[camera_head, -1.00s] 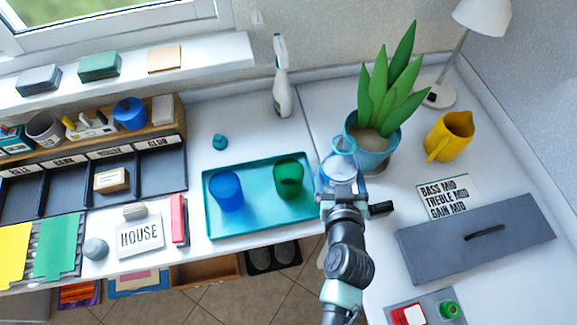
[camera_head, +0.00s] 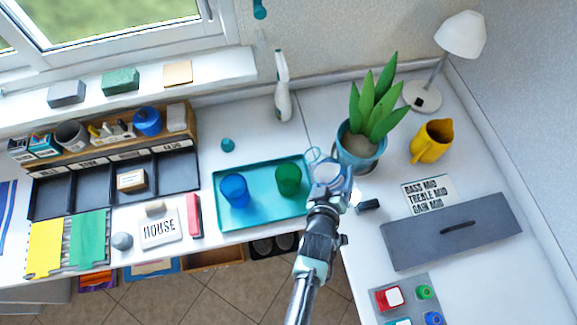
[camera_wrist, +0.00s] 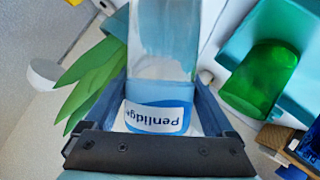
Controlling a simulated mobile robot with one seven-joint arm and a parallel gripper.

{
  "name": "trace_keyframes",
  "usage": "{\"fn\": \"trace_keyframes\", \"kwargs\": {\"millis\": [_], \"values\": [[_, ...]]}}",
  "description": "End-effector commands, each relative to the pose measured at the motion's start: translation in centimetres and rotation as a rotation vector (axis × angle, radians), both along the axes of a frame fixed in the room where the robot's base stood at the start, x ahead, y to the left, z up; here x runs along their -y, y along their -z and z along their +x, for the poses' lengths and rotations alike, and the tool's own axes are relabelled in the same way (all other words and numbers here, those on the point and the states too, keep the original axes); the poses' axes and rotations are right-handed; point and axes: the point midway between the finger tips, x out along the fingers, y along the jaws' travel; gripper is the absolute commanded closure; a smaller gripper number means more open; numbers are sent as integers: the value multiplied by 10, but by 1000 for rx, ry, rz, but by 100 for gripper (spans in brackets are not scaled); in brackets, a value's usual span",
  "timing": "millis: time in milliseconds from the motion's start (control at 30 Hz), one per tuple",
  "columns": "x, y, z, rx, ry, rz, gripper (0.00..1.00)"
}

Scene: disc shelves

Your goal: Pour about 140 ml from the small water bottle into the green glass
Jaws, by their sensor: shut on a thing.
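My gripper (camera_head: 327,178) is shut on the small water bottle (camera_wrist: 163,50), a clear bottle with a blue and white label that reads upside down in the wrist view. The bottle's mouth is out of the wrist view. In the head view the bottle (camera_head: 318,160) is faint, just right of the green glass. The green glass (camera_head: 288,179) stands on the teal tray (camera_head: 270,212), apart from the bottle. It also shows right of the bottle in the wrist view (camera_wrist: 258,78). I cannot tell the bottle's exact tilt or the glass's contents.
A blue glass (camera_head: 234,190) stands left on the tray. A potted plant (camera_head: 360,150) is close behind and right of my gripper. A small black object (camera_head: 369,205) lies to its right. A yellow jug (camera_head: 431,141) and grey board (camera_head: 450,232) are further right.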

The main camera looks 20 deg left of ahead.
Motion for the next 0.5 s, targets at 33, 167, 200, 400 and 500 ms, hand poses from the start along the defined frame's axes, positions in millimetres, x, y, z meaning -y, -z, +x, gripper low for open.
{"fn": "trace_keyframes", "kwargs": {"millis": [33, 167, 200, 400, 500], "values": [[2, 5, 1, 5, 4, -13, 100], [2, 5, 1, 8, 5, -46, 100], [2, 5, 1, 9, 7, -57, 100], [7, 0, 1, 19, 3, -180, 100], [11, -6, 1, 25, 2, -261, 100]]}}
